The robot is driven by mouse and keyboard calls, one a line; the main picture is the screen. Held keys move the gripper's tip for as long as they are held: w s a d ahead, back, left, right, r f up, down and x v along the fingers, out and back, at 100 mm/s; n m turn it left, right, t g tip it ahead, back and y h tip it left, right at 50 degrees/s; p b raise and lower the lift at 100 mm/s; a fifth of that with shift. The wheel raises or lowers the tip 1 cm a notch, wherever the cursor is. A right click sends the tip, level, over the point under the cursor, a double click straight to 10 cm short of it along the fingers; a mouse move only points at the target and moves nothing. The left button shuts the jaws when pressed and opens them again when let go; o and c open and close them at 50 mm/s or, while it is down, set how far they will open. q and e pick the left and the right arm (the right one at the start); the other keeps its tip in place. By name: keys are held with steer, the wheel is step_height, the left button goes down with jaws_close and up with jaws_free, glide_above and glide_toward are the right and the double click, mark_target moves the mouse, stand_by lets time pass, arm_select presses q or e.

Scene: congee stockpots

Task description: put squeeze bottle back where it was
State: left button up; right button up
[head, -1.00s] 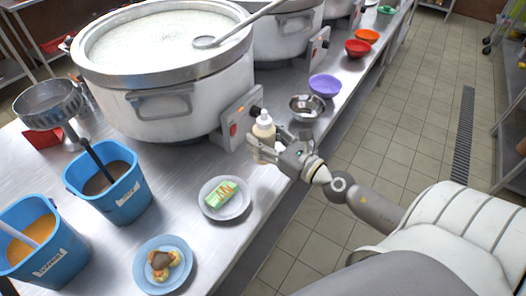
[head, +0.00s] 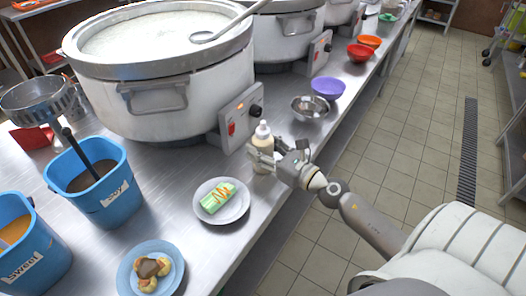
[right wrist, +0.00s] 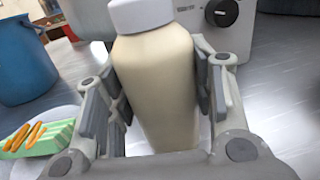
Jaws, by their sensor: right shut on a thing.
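The squeeze bottle (head: 262,148) is cream-coloured with a white cap and stands upright by the counter's front edge, just in front of the big pot's control box. My right gripper (head: 272,160) is shut on it from the right. In the right wrist view the bottle (right wrist: 158,85) fills the space between the two fingers of the gripper (right wrist: 160,105). Whether its base touches the counter I cannot tell. My left gripper is not in view.
A plate (head: 236,214) with a green item drizzled in orange is just left of the bottle. A steel bowl (head: 309,108) and a purple bowl (head: 328,87) stand behind it. The large stockpot (head: 150,95) and blue buckets (head: 100,190) take up the left.

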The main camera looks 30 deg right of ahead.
steer(key=shift+r, duration=0.1)
steer(key=o, duration=0.7)
steer(key=shift+o, duration=0.2)
